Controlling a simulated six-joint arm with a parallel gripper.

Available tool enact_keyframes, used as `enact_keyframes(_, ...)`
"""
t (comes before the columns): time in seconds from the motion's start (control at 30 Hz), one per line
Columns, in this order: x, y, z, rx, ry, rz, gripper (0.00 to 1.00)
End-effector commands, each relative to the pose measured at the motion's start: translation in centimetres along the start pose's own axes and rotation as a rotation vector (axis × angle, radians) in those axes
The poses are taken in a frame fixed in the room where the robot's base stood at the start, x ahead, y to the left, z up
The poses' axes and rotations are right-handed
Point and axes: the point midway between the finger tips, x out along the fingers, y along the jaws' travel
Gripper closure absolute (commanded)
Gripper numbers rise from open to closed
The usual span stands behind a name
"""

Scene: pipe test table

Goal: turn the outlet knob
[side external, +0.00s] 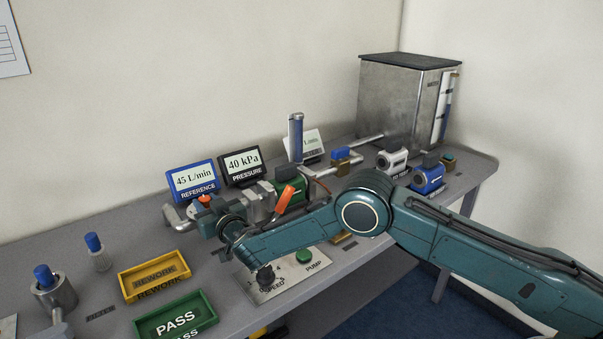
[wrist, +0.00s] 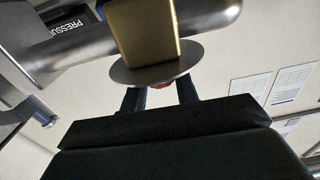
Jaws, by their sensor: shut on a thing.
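The outlet knob shows as a small red-orange piece (side external: 204,199) at the left end of the pipe run in the side view. In the wrist view a sliver of the red knob (wrist: 162,86) shows between my two dark fingers, just under a grey disc (wrist: 150,73). A brass block (wrist: 142,30) on a silver pipe (wrist: 80,50) is right behind the disc. My gripper (wrist: 161,95) is shut on the knob, with its fingertips close to the disc. Most of the knob is hidden by the disc and fingers. In the side view my gripper (side external: 208,213) partly covers this spot.
Behind stand the blue reference display (side external: 192,181), reading 45 L/min, and the black pressure display (side external: 240,165), reading 40 kPa. An orange lever (side external: 286,198) is close to my arm. Yellow REWORK (side external: 128,288) and green PASS (side external: 208,309) trays lie in front. A steel tank (side external: 400,105) stands back right.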

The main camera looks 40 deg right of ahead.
Motion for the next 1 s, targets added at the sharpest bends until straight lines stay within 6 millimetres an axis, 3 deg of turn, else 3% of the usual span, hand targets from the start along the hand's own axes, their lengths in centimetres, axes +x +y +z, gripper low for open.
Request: enact_keyframes(1.0, 0.10, -0.49, -0.11, 0.002, 0.002, 0.273, 0.92)
